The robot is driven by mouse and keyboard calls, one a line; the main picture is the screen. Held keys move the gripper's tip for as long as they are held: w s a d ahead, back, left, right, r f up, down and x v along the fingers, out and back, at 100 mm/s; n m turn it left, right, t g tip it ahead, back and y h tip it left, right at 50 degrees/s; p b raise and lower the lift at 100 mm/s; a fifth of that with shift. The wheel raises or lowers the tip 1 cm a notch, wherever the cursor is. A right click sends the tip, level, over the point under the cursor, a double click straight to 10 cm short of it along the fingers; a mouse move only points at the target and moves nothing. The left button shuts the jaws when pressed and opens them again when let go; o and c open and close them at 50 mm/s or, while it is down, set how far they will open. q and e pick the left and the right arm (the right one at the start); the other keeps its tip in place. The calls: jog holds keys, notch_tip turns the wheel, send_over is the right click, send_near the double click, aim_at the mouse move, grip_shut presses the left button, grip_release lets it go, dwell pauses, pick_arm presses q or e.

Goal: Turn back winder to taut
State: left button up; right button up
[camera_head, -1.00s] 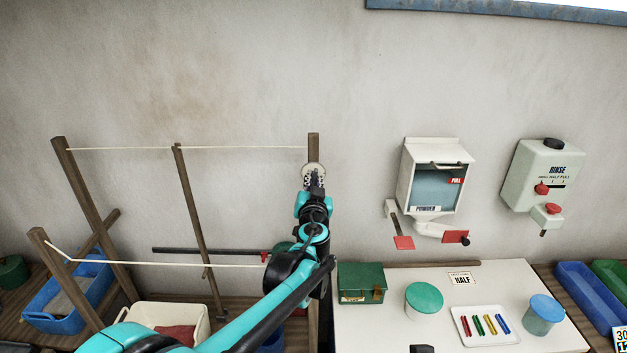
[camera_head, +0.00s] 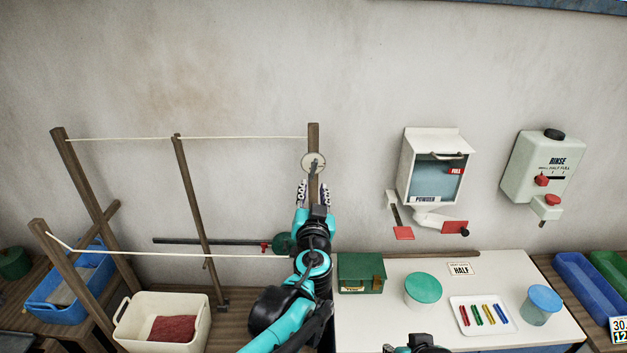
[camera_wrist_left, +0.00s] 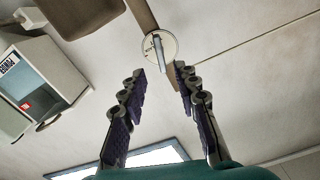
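The back winder (camera_head: 313,162) is a pale round disc with a grey handle on the right wooden post (camera_head: 313,136). The back line (camera_head: 240,136) runs from that post leftward and looks nearly straight. My left gripper (camera_head: 314,186) is open, just below the winder, with its fingers apart and nothing between them. In the left wrist view the winder (camera_wrist_left: 161,47) and its handle show just beyond the open fingertips (camera_wrist_left: 160,75). A dark part of my right arm (camera_head: 418,345) shows at the bottom edge; its fingers cannot be made out.
The front line (camera_head: 180,254) passes near my left forearm, with a green round part (camera_head: 284,243) beside it. A powder dispenser (camera_head: 433,165) and rinse dispenser (camera_head: 543,170) hang at right. The white counter (camera_head: 400,320) holds a green box (camera_head: 361,273). A cream basin (camera_head: 203,317) stands at lower left.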

pick_arm(q)
jog(key=shift+s, duration=0.95)
jog(key=o, duration=0.8)
jog(key=shift+a+f, duration=0.1)
jog(key=shift+a, duration=0.15)
jog(key=shift+o, duration=1.4)
jog(key=s+a+f+m+g+y+p, duration=0.1)
jog(key=a+f+m+y, duration=0.1)
jog(key=a, duration=0.5)
jog(key=shift+a+f+m+g+y, duration=0.3)
jog(key=shift+f+m+g, duration=0.1)
jog(key=shift+m, duration=0.3)
jog(key=m+t+h+p, duration=0.25)
jog(key=m+p, duration=0.65)
jog(key=m, duration=0.6)
send_near(314, 172)
jog(key=w, duration=0.4)
jog(key=shift+g, duration=0.35)
jog(key=w, duration=0.4)
jog(key=w+p, duration=0.1)
jog(key=w, duration=0.2)
jog(key=shift+a+r, duration=0.1)
jog(key=shift+r, duration=0.25)
